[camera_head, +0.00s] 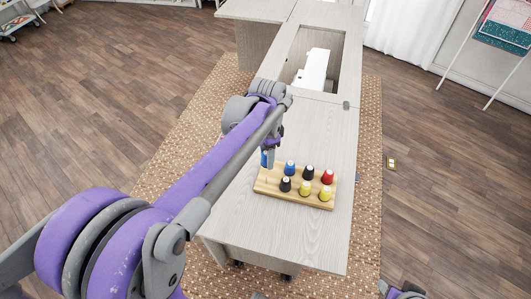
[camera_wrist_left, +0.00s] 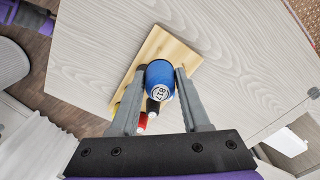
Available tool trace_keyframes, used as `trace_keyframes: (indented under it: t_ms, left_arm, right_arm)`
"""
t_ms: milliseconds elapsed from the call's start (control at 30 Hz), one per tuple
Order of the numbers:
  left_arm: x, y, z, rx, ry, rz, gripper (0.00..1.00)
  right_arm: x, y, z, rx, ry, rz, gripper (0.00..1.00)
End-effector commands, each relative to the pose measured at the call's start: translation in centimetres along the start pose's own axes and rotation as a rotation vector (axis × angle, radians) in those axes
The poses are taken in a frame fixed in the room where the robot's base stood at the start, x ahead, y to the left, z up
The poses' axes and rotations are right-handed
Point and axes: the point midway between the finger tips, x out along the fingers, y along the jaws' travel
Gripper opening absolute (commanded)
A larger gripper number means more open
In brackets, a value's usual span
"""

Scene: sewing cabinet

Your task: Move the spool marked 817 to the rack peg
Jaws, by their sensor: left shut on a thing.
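The spool marked 817 is blue with a white numbered top. In the left wrist view the spool (camera_wrist_left: 160,82) sits between the fingers of my left gripper (camera_wrist_left: 158,92), which is shut on it. In the head view the held spool (camera_head: 265,159) shows just under my left gripper (camera_head: 269,156), at the left end of the wooden rack (camera_head: 263,190). Whether its base touches the rack cannot be told. A thin bare peg (camera_head: 267,179) seems to show at the rack's front left.
The rack carries another blue spool (camera_head: 290,168), a red spool (camera_head: 327,177), black spools and yellow spools (camera_head: 326,194), close to the held one. The cabinet top (camera_head: 320,135) around it is clear. A white sewing machine (camera_head: 314,70) sits in the opening behind.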

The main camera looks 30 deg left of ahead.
Motion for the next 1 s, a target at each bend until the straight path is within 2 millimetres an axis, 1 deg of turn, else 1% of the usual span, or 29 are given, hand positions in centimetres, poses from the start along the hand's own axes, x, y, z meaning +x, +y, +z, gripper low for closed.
trace_keyframes:
  t_ms: [133, 267, 467, 633, 700, 767, 1000]
  left_arm:
    - [0.1, 0.1, 0.0, 0.009, 0.0, 0.0, 0.0]
    - [0.8, 0.1, 0.0, 0.01, -0.001, 0.0, 0.0]
    - [2.8, 0.1, 0.0, 0.009, -0.001, 0.001, 0.0]
    - [5.4, 0.1, 0.0, 0.009, -0.001, 0.001, 0.0]
    - [4.9, 0.1, 0.0, 0.009, 0.0, 0.0, 0.0]
    - [4.8, 0.1, 0.0, 0.009, 0.0, 0.0, 0.0]
    - [5.4, 0.1, 0.0, 0.008, 0.0, 0.0, 0.0]
  right_arm:
    - [0.0, 0.0, 0.0, 0.0, 0.0, 0.0, 0.5]
    - [0.4, 0.0, 0.3, 0.0, -0.002, 0.0, 0.5]
    - [1.8, 0.0, 1.3, 0.0, -0.008, 0.0, 0.5]
    - [3.5, 0.0, 2.5, 0.0, -0.015, 0.0, 0.5]
    - [3.1, 0.0, 2.2, 0.0, -0.014, 0.0, 0.5]
    - [3.0, 0.0, 2.2, 0.0, -0.013, 0.0, 0.5]
    - [3.3, 0.0, 2.4, 0.0, -0.014, 0.0, 0.5]
